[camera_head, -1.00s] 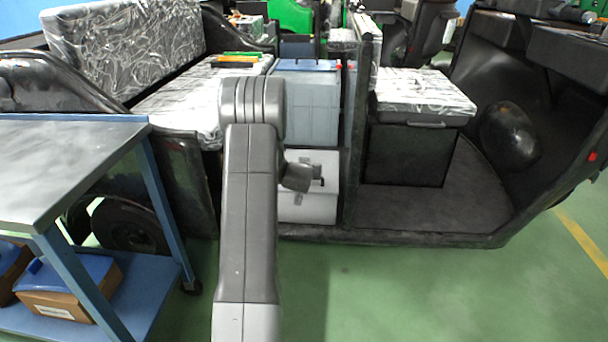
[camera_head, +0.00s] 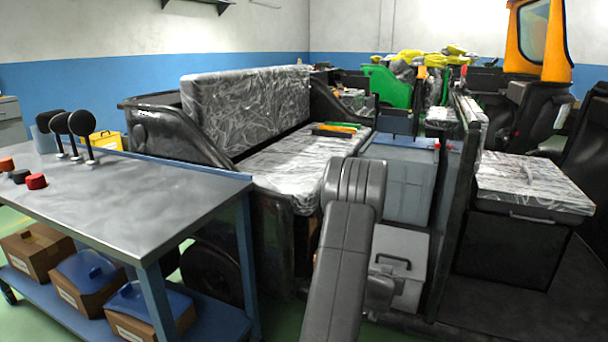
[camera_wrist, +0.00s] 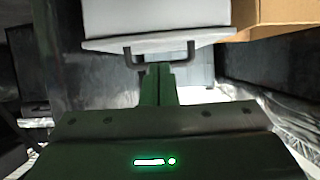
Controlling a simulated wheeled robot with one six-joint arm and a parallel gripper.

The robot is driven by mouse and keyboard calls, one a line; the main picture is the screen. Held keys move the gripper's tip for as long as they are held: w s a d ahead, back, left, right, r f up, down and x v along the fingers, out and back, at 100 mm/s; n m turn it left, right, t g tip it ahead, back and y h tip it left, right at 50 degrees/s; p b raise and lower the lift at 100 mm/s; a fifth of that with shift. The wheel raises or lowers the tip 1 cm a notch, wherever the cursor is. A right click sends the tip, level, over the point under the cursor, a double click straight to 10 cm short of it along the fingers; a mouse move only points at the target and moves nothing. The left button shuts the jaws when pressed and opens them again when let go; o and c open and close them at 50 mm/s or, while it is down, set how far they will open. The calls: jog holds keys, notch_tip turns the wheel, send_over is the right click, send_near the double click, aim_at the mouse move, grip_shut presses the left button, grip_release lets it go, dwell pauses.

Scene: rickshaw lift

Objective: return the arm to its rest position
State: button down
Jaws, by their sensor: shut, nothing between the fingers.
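My arm (camera_head: 345,255) rises in the front middle of the head view, bent at a rounded grey joint. Its far part and my gripper are hidden behind it there. In the wrist view my gripper (camera_wrist: 158,70) shows as two dark green fingers, shut together with nothing between them. The fingertips overlap the picture of a black handle (camera_wrist: 160,58) on a pale grey box; I cannot tell whether they touch it.
A metal-topped workbench (camera_head: 130,195) stands at left, with boxes on its lower shelf. The rickshaw's plastic-wrapped seat (camera_head: 295,170), a grey bin (camera_head: 400,185) and a pale handled case (camera_head: 400,255) lie beyond my arm. A brown box (camera_wrist: 278,12) shows in the wrist view.

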notch_tip(320, 180, up, 5)
send_over(392, 257)
jog(key=s+a, duration=0.1)
jog(key=s, duration=0.2)
jog(key=shift+f+b, duration=0.1)
jog(key=shift+b, duration=0.35)
jog(key=shift+w+f+b, duration=0.2)
jog(key=shift+f, duration=0.45)
jog(key=shift+w+f+b, duration=0.15)
jog(key=shift+f+b, duration=0.05)
jog(key=shift+f, duration=1.1)
